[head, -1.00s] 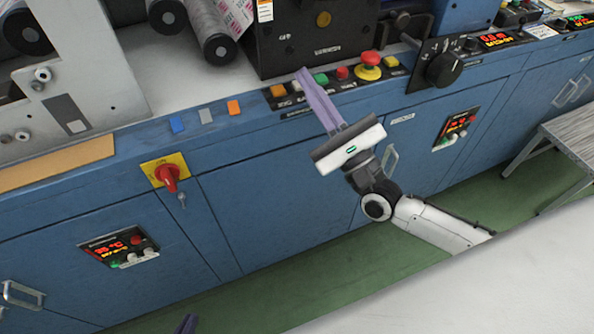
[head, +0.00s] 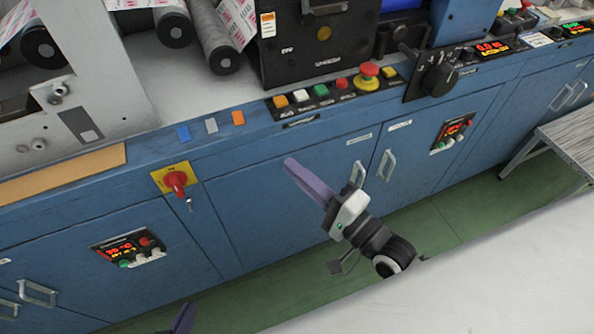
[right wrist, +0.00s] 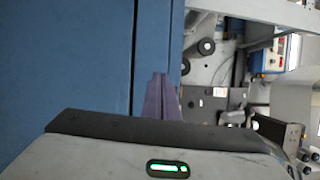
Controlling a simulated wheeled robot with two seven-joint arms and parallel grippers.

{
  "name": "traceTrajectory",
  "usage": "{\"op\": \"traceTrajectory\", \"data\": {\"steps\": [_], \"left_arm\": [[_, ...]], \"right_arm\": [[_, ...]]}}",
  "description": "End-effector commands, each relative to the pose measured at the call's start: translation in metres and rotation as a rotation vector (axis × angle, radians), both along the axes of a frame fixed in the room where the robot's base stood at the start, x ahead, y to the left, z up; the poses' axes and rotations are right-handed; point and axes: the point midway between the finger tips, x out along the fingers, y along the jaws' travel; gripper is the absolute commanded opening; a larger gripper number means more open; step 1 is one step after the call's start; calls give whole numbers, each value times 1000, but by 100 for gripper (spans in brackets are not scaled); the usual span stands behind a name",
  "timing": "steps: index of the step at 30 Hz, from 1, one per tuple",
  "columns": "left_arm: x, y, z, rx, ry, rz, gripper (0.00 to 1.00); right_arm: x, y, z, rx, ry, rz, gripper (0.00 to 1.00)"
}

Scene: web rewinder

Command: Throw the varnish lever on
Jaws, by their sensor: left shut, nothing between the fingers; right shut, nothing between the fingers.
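A dark lever (head: 401,36) stands on the machine's top ledge, just right of the black box and above the panel with the rotary knob; I cannot read a varnish label on it. My right gripper (head: 288,163) is shut and empty, its purple fingers pointing up and left in front of the blue cabinet doors, below the button row and well below and left of the lever. The right wrist view shows its shut fingers (right wrist: 160,82) beside a blue panel; the lever cannot be made out there. My left gripper (head: 184,318) shows only its purple fingertips at the bottom edge, shut, far from the lever.
A button strip (head: 320,92) with a red mushroom button (head: 368,70) runs along the front edge. A black rotary knob (head: 440,79) is right of it. A red switch (head: 175,182) sits on a yellow plate at left. Door handles (head: 386,165) protrude.

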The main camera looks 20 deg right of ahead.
Motion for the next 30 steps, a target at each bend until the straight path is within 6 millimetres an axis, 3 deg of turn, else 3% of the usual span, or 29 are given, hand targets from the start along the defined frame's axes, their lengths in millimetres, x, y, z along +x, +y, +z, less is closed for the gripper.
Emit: {"op": "traceTrajectory", "data": {"steps": [6,24,27,30], "left_arm": [[-3,0,3,1,8,0,0],[-6,0,0,2,14,-1,0],[-5,1,1,2,13,0,0],[-5,1,1,1,11,1,0]], "right_arm": [[-6,3,-10,-125,7,-7,0],[-7,4,-12,-142,8,-6,0],[-12,7,-23,-224,18,-5,0],[-26,13,-49,-436,38,6,0]]}}
